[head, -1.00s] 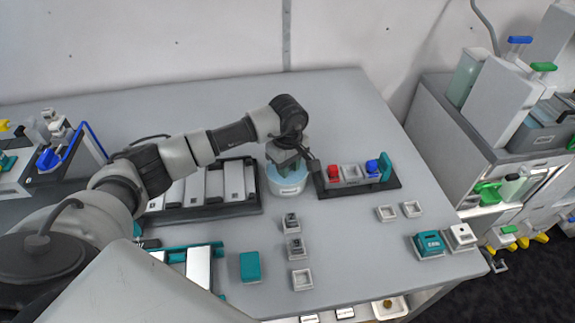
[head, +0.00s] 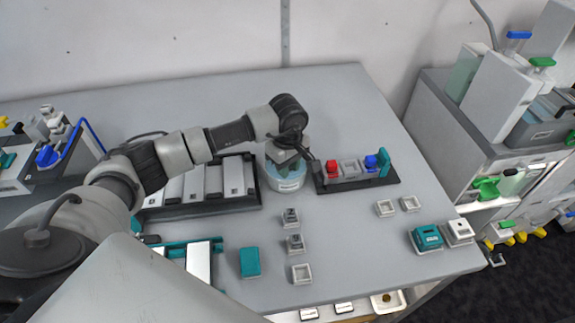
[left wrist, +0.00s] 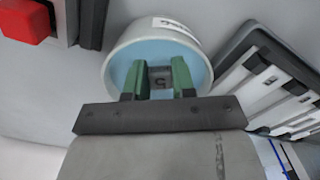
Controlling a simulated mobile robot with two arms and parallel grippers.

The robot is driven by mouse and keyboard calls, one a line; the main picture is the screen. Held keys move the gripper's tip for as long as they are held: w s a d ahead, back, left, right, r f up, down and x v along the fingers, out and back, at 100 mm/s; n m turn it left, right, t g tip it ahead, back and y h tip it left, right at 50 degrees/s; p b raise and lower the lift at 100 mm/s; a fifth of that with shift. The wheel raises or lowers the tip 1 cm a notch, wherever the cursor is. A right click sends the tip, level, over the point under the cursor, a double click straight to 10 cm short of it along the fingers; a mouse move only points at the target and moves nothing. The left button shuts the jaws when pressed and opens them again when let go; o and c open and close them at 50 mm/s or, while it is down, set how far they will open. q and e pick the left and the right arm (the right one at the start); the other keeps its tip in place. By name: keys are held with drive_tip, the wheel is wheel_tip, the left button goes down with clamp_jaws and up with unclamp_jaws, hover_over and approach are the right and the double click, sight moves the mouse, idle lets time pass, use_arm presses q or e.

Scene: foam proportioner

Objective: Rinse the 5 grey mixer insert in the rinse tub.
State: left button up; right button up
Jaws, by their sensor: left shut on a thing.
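The rinse tub (head: 287,181) is a round white tub with a pale blue inside and a label on its wall. It stands on the table between a black rack and a dark tray, and also shows in the left wrist view (left wrist: 118,52). My left gripper (left wrist: 158,80) points down into the tub. Its green fingers are shut on the grey mixer insert (left wrist: 159,82), which carries a dark 5. The insert is inside the tub's rim; whether it touches the bottom cannot be told. In the head view my gripper hides it. My right gripper is not in view.
A dark tray with a red block (head: 333,167) and a blue one stands close right of the tub. A black rack with white bars (head: 205,182) is close left. Several small square holders (head: 301,273) stand in front.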

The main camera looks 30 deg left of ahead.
use_arm(q)
drive_tip(key=shift+w+a, duration=0.15)
drive_tip(key=shift+w+a+b, duration=0.35)
drive_tip(key=shift+w+b, duration=0.15)
drive_tip(key=shift+b, duration=0.15)
drive_tip(key=shift+s+d, duration=0.25)
drive_tip(key=shift+s, duration=0.1)
idle(0.4)
drive_tip(key=shift+r, duration=0.1)
drive_tip(key=shift+r+p, duration=2.05)
drive_tip(key=shift+r, duration=2.35)
